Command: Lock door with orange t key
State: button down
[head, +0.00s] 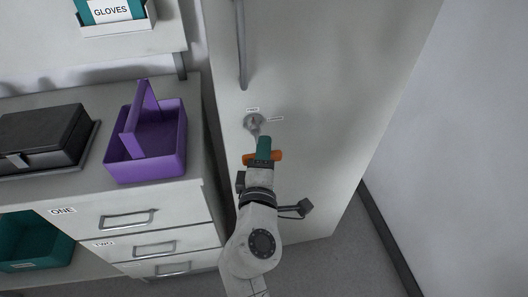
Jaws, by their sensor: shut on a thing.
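The pale door (320,90) fills the middle of the head view. A round metal lock plate (255,122) sits on its left part, with small labels above and to the right of it. The orange T key (276,156) shows as an orange bar sticking out on both sides of my gripper (263,150). My gripper is shut on the key just below the lock plate. A thin grey shaft seems to reach up to the plate. I cannot tell how far it sits in the lock. The green part of the gripper hides the middle of the key.
A long vertical door handle (241,45) is above the lock. To the left, a purple caddy (165,145) and a black case (42,135) stand on a drawer cabinet (125,205). A glove box (112,12) is on the shelf above. Floor shows at the lower right.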

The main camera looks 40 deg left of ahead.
jog(key=shift+w+a, duration=0.2)
jog(key=shift+w+a, duration=0.15)
jog(key=shift+a, duration=0.05)
jog(key=shift+w+a+b, duration=0.25)
jog(key=shift+a+b, duration=0.05)
jog(key=shift+b, duration=0.2)
dwell(0.6)
